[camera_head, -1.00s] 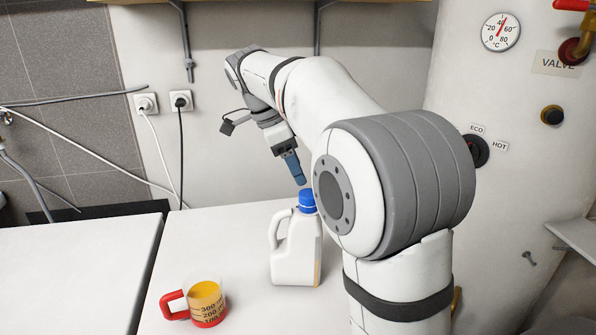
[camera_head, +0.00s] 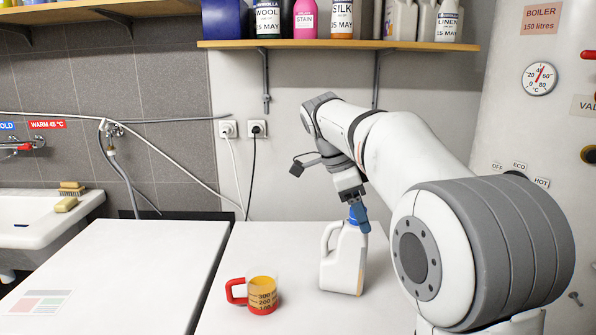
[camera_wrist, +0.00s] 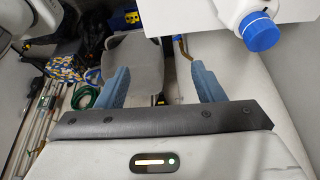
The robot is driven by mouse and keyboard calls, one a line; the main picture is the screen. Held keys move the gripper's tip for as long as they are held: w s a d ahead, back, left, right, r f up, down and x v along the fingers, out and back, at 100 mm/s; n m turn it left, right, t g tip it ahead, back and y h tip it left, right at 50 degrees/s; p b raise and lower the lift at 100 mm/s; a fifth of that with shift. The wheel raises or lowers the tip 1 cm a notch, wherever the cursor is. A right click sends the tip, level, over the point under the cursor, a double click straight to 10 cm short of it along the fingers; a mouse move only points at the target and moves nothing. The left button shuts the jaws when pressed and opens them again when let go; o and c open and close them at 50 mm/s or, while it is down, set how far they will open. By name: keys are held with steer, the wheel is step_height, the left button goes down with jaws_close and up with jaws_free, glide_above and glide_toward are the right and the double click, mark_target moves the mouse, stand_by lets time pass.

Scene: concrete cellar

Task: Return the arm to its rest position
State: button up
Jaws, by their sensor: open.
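My gripper (camera_head: 358,212) is open and empty, with blue fingers pointing down. In the head view it overlaps the top of a white jug (camera_head: 342,262) standing upright on the white worktop (camera_head: 285,315). In the wrist view, my gripper (camera_wrist: 160,82) has its two fingers apart with nothing between them. The jug's blue cap (camera_wrist: 260,31) is off to the upper right there, clear of the fingers. My arm reaches in from the right, bent at the elbow, and hides part of the wall and worktop.
A red-handled measuring cup (camera_head: 262,296) with yellow contents stands left of the jug. A shelf (camera_head: 335,44) of bottles hangs above. A sink (camera_head: 40,232) is at left, a boiler (camera_head: 535,120) at right. Clutter including a green hose (camera_wrist: 82,98) shows in the wrist view.

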steer(key=s+d+f+n+t+y, duration=0.1)
steer(key=s+f+n+y, duration=0.1)
steer(key=s+f+n, duration=0.6)
steer(key=s+d+f+n+t+y+p, duration=0.1)
steer(key=s+f+n, duration=0.7)
steer(key=s, duration=0.8)
steer(key=n+y, duration=0.1)
steer(key=n, duration=0.1)
steer(key=shift+d+f+n+t+y, duration=0.15)
steer(key=shift+d+n+t+y, duration=0.15)
steer(key=shift+t, duration=0.1)
